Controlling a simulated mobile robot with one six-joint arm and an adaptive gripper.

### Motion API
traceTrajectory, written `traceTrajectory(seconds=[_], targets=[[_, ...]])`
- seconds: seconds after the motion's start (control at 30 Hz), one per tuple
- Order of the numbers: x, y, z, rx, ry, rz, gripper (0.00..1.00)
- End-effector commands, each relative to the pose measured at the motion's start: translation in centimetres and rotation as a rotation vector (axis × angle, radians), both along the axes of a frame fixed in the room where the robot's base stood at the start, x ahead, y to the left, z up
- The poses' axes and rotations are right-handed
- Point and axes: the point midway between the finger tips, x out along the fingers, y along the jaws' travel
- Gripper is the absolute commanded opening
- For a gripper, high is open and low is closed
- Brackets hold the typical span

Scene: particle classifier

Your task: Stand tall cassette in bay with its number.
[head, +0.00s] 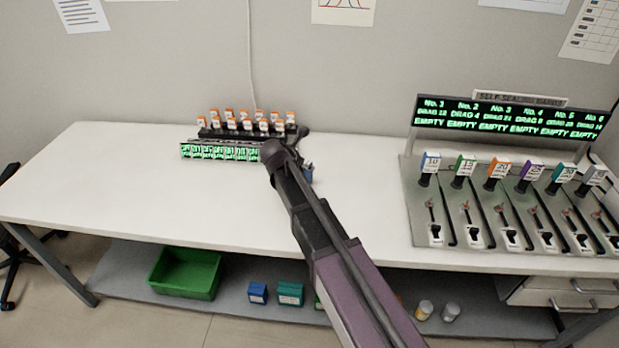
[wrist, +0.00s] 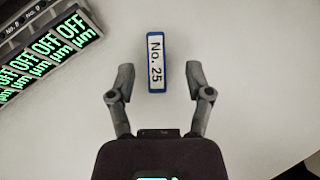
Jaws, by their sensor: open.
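A blue cassette with a white label reading "No. 25" (wrist: 155,62) shows in the wrist view, its label facing the camera. My gripper (wrist: 160,74) is open, with one finger on each side of the cassette and a gap on both sides. In the head view a small blue piece (head: 308,174), probably this cassette, shows beside my arm, which hides most of it and the gripper. A dark rack (head: 215,133) at the back left holds two rows of white, orange-topped pieces. Green displays (head: 190,151) line its front, reading "OFF" in the wrist view (wrist: 48,44).
A grey panel (head: 418,213) at the right carries numbered coloured blocks, levers and slots under a display (head: 512,117) reading "EMPTY" for several numbers. The white table (head: 110,190) is clear at left and centre. A green bin (head: 187,273) sits on the lower shelf.

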Motion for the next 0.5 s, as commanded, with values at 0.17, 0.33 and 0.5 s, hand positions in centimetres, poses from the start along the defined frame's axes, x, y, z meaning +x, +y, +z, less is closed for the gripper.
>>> traceTrajectory(seconds=[0.17, 0.33, 0.5], targets=[[1.0, -0.3, -1.5, 0.0, 0.0, -0.001, 0.66], [2.0, -0.7, -2.8, -0.001, 0.0, -0.001, 0.66], [2.7, -1.1, -3.5, 0.0, 0.0, 0.0, 0.66]])
